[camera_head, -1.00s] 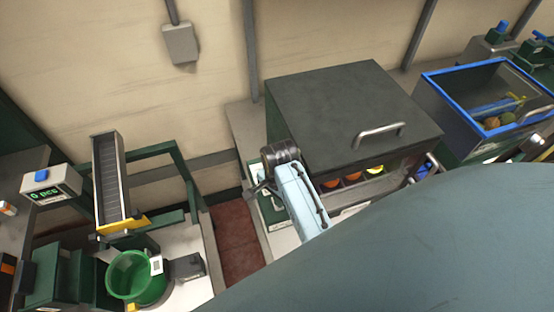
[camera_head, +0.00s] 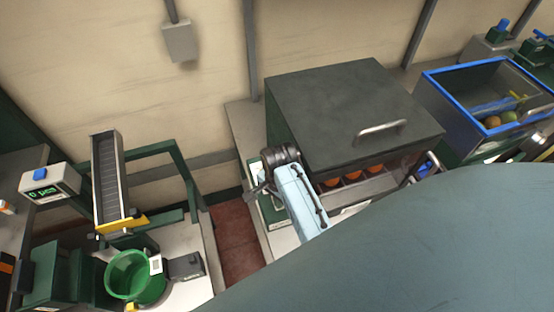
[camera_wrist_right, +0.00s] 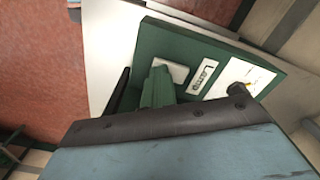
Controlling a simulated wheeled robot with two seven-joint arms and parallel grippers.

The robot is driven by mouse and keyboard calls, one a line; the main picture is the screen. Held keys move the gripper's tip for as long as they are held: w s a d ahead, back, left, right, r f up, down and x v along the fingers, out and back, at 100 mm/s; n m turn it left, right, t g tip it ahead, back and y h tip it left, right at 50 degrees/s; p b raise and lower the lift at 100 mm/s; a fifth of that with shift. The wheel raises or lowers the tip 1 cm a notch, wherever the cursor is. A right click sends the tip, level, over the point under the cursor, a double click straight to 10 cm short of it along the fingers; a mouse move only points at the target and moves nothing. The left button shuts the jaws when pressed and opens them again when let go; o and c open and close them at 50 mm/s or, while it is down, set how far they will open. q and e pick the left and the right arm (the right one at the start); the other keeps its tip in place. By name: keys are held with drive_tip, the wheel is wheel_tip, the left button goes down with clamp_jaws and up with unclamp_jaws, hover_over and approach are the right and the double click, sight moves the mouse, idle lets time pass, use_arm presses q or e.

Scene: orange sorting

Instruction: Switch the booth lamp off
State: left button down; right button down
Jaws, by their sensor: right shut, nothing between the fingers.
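The booth (camera_head: 340,105) is a dark box with a metal handle on its lid, right of centre in the head view. Its lamp is not directly visible; the fruit inside shows plain orange, with no bright yellow glow. A green control panel (camera_head: 272,208) sits at the booth's left side, partly hidden by my right arm. In the wrist view the panel (camera_wrist_right: 215,62) carries a white switch plate (camera_wrist_right: 172,70), a small marked slot and a dark knob. My right gripper (camera_head: 254,191) is shut and empty, close over the panel; contact cannot be told. My left gripper is out of view.
Oranges (camera_head: 352,176) lie in the booth's front opening. A blue-rimmed bin (camera_head: 440,95) stands at the right. A chute (camera_head: 107,180), a display (camera_head: 50,185) and a green bucket (camera_head: 128,272) stand at the left, across a red floor gap (camera_head: 236,240).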

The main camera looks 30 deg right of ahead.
drive_tip(key=shift+f, duration=0.1)
wheel_tip(320, 180, up, 2)
drive_tip(key=shift+r+p, duration=0.25)
drive_tip(key=shift+p, duration=0.85)
drive_tip(key=shift+r, duration=2.3)
